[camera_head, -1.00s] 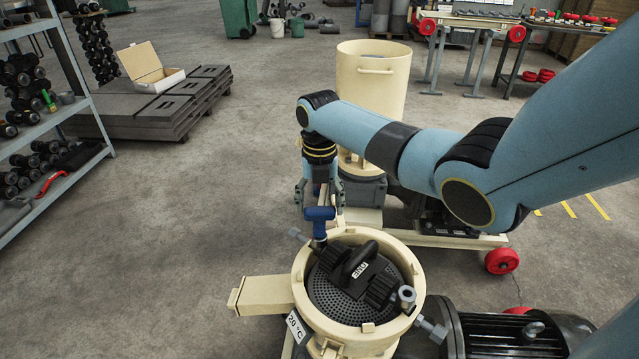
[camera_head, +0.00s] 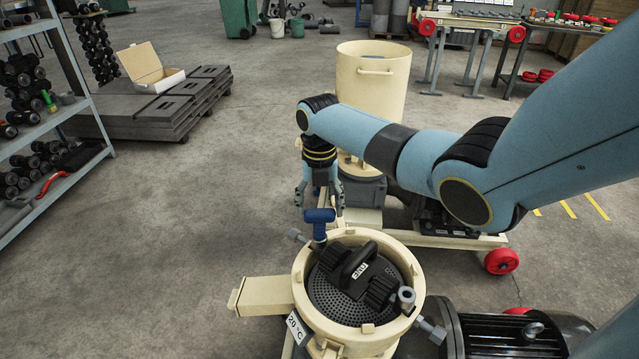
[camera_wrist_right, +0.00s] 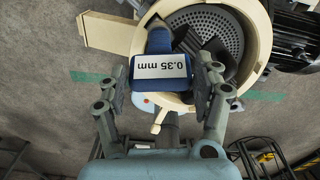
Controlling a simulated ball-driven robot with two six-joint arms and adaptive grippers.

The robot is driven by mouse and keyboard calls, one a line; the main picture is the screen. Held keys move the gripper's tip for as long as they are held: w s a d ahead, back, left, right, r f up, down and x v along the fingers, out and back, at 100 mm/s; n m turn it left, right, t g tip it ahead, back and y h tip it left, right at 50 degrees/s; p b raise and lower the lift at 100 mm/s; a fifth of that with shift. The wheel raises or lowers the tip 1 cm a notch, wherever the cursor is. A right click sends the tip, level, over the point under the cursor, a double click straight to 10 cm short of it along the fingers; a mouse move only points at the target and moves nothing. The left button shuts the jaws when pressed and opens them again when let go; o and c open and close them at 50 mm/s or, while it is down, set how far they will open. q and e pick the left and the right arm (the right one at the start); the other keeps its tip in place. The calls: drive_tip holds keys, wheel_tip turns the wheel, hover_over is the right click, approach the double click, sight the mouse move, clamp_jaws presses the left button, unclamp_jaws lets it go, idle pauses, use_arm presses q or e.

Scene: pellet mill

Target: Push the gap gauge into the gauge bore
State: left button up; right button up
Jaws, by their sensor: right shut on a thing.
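The gap gauge (camera_head: 319,215) is blue with a T-shaped head and a short stem. In the right wrist view its head (camera_wrist_right: 160,73) carries a white label reading "0.35 mm". My right gripper (camera_head: 320,196) is shut on the head, with a finger at each side (camera_wrist_right: 162,88). The gauge stands about upright over the left end of the black roller head (camera_head: 357,268) inside the cream mill ring. Its lower end meets the roller area. The gauge bore is hidden beneath it, so I cannot tell how deep the stem sits. My left gripper is out of view.
The cream mill ring (camera_head: 301,298) surrounds a perforated die (camera_head: 340,307). A grey hollow fitting (camera_head: 405,296) sticks up at its right, and adjusting bolts project from the ring. A cream chute (camera_head: 264,296) extends left. A black motor (camera_head: 510,335) is at right. A cream bin (camera_head: 372,85) stands behind.

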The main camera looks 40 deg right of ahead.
drive_tip(key=o, duration=1.9)
wheel_tip(320, 180, up, 7)
drive_tip(key=p, duration=0.7)
